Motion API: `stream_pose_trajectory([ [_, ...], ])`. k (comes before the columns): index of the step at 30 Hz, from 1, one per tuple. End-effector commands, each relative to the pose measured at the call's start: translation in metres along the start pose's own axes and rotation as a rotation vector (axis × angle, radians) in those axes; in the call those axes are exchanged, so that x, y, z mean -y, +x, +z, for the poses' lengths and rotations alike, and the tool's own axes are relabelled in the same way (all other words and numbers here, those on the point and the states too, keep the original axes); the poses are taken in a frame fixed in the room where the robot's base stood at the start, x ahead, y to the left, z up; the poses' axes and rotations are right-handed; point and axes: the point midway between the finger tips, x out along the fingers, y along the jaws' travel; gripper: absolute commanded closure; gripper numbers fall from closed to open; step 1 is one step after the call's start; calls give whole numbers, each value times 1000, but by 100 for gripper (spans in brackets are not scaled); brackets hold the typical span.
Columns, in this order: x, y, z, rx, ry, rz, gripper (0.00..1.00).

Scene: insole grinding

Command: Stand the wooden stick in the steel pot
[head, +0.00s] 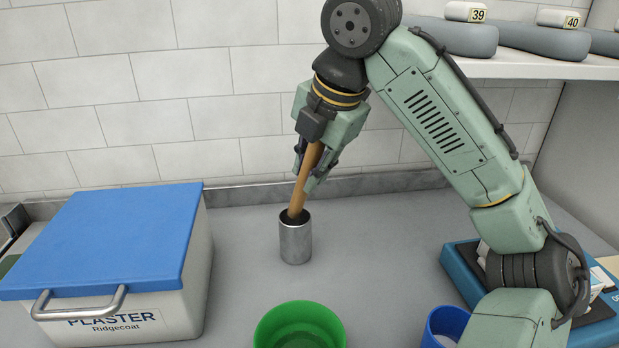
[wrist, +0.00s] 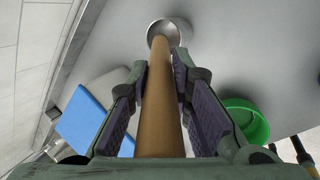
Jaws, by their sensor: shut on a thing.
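The wooden stick (head: 305,182) is a light brown rod, slightly tilted. My gripper (head: 312,172) is shut on its upper part. The steel pot (head: 295,243) is a small silver cylinder standing on the grey counter in the head view. The stick's lower end is at the pot's mouth and looks to be just inside the rim; how deep it reaches is hidden. In the wrist view the stick (wrist: 161,100) runs between my gripper's fingers (wrist: 163,85) toward the pot (wrist: 168,29), whose rim surrounds its far end.
A white plaster box (head: 150,318) with a blue lid stands left of the pot. A green bowl (head: 300,325) is in front of it, and a blue cup (head: 440,322) is at the front right.

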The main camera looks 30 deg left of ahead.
Motion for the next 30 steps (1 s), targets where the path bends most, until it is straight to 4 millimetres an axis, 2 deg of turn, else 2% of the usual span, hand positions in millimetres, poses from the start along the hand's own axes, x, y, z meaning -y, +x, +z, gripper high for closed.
stream_pose_trajectory([
  [10,11,31,-2,0,1,1,100],
  [30,16,44,-4,0,0,0,100],
])
